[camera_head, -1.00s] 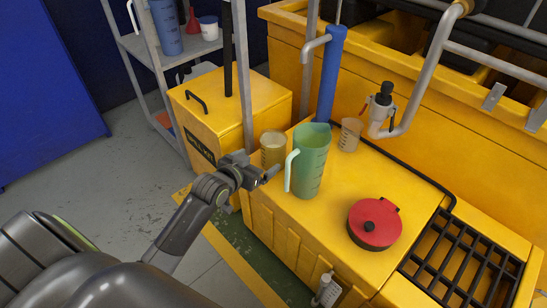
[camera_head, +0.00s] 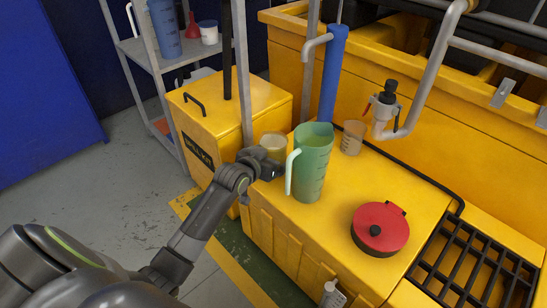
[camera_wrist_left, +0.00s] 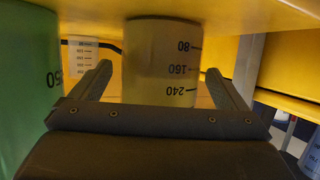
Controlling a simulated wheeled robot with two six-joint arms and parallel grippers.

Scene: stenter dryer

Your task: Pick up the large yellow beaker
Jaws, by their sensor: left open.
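The large yellow beaker (camera_head: 273,142), a clear cup with pale yellow contents, stands on the yellow machine top behind the green jug; my gripper hides its lower part. In the left wrist view the picture is upside down, and the beaker (camera_wrist_left: 160,60) with its 80, 160 and 240 marks fills the middle. My left gripper (camera_head: 266,170) is at the beaker's near side. In the wrist view its open fingers (camera_wrist_left: 158,75) reach along both sides of the beaker; I cannot tell whether they touch it. My right gripper is not in view.
A green jug (camera_head: 313,165) with a pale handle stands close right of my gripper; it also shows in the wrist view (camera_wrist_left: 28,85). A smaller beaker (camera_head: 352,138) stands behind it. A red lid (camera_head: 380,228) lies to the right. A blue post (camera_head: 333,75) rises behind the beakers.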

